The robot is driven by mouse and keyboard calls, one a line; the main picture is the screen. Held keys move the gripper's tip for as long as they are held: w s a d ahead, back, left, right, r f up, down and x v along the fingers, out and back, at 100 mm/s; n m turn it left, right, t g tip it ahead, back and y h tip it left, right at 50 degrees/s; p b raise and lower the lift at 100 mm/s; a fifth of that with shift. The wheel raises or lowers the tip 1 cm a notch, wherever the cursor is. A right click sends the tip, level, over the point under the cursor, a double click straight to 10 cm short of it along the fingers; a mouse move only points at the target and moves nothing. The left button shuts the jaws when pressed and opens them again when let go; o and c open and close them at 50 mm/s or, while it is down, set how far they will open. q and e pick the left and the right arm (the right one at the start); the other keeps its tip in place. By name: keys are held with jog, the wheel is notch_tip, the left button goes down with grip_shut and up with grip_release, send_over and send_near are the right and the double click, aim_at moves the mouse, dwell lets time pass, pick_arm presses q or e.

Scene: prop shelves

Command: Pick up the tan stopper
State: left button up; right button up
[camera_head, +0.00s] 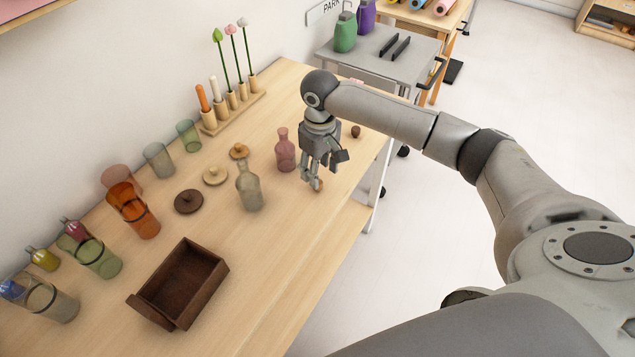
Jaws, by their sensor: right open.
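The tan stopper (319,185) is a small piece on the light wooden table (300,240), near its right edge. My right gripper (317,180) points down over it with its fingers open. The fingertips are right at the stopper and partly hide it; I cannot tell whether they touch it. A pink bottle (285,150) stands just left of the gripper. A clear grey bottle (249,190) stands farther left and nearer. A small dark brown stopper (355,131) lies beyond the gripper to the right. My left gripper is not in view.
Round lids, one dark (188,202), one tan (214,175) and one orange-brown (239,152), lie left of the bottles. Several coloured glasses line the wall side. A dark open box (182,282) sits at the front. A wooden rack (234,112) holds flowers. The table's front right is clear.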

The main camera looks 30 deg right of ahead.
jog(key=shift+f, duration=0.4)
notch_tip(320, 180, down, 4)
jog(key=shift+s+a+f+p, duration=0.1)
jog(key=shift+f+p, duration=0.05)
jog(key=shift+p, duration=0.55)
jog(key=shift+f, duration=0.15)
jog(key=c, duration=0.5)
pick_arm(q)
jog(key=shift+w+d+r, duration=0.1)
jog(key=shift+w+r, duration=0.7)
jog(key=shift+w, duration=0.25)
pick_arm(e)
jog(key=shift+c, duration=1.3)
